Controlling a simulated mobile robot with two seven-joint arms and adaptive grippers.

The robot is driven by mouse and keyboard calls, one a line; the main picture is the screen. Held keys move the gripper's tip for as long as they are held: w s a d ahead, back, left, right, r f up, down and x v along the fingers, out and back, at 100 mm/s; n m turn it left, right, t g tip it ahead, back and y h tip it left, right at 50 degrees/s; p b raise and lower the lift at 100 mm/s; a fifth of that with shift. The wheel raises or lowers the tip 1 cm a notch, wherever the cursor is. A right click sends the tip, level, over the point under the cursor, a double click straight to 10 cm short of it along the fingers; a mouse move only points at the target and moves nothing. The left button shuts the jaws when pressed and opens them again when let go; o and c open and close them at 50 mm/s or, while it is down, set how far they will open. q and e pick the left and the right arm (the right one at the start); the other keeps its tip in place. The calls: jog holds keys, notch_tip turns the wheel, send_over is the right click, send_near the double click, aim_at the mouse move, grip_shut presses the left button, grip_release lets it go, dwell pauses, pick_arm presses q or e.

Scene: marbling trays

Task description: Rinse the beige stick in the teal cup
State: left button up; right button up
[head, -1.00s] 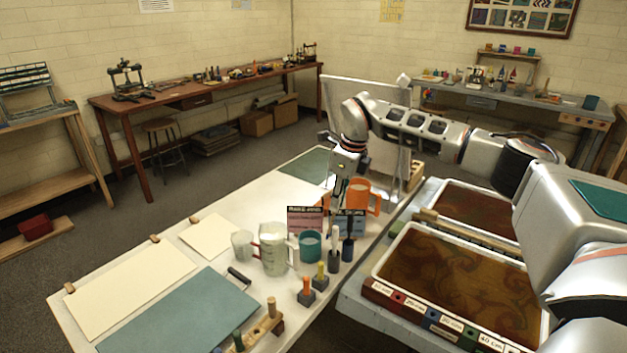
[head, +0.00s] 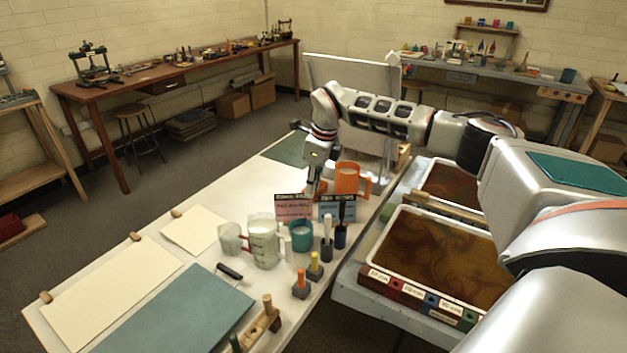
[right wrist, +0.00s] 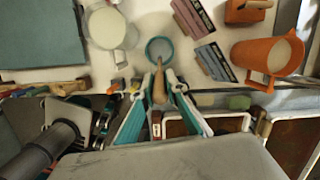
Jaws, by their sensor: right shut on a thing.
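The teal cup (head: 301,236) stands on the white table, right of the measuring jug and in front of the cards. It also shows in the right wrist view (right wrist: 159,49), where I look down into its pale inside. My right gripper (right wrist: 159,84) is shut on the beige stick (right wrist: 159,92), which points toward the cup's near rim. I cannot tell whether the tip is over the cup or short of it. In the head view my right gripper (head: 312,182) shows behind the cards; the stick cannot be made out there. My left gripper is out of view.
A clear measuring jug (head: 264,243), an orange jug (head: 347,178), a pink card (head: 292,208) and a blue card (head: 338,209) stand close around. Dark brushes and colored pegs stand in front. A marbling tray (head: 372,262) is at right. Paper sheets lie left.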

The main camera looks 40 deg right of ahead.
aim_at(307, 208)
jog(key=shift+w+a+f+b, duration=0.1)
jog(key=shift+w+f+b, duration=0.1)
jog(key=shift+f, duration=0.55)
jog(key=shift+w+f+b, duration=0.1)
jog(key=shift+f+b, duration=0.05)
jog(key=shift+f, duration=0.6)
notch_tip(307, 208, down, 2)
jog(key=shift+w+a+b, duration=0.1)
jog(key=shift+w+b, duration=0.05)
jog(key=shift+b, duration=0.2)
jog(key=shift+w+f, duration=0.15)
jog(key=shift+f, duration=0.5)
jog(key=shift+w+a+f+b, duration=0.1)
jog(key=shift+f+b, duration=0.4)
jog(key=shift+f, duration=0.1)
jog(key=shift+w+f, duration=0.1)
jog(key=shift+f, duration=0.4)
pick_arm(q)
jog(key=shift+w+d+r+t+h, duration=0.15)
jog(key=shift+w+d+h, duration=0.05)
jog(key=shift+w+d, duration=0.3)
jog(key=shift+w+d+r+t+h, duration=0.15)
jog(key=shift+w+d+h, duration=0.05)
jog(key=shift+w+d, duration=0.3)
pick_arm(e)
jog(key=shift+f, duration=0.2)
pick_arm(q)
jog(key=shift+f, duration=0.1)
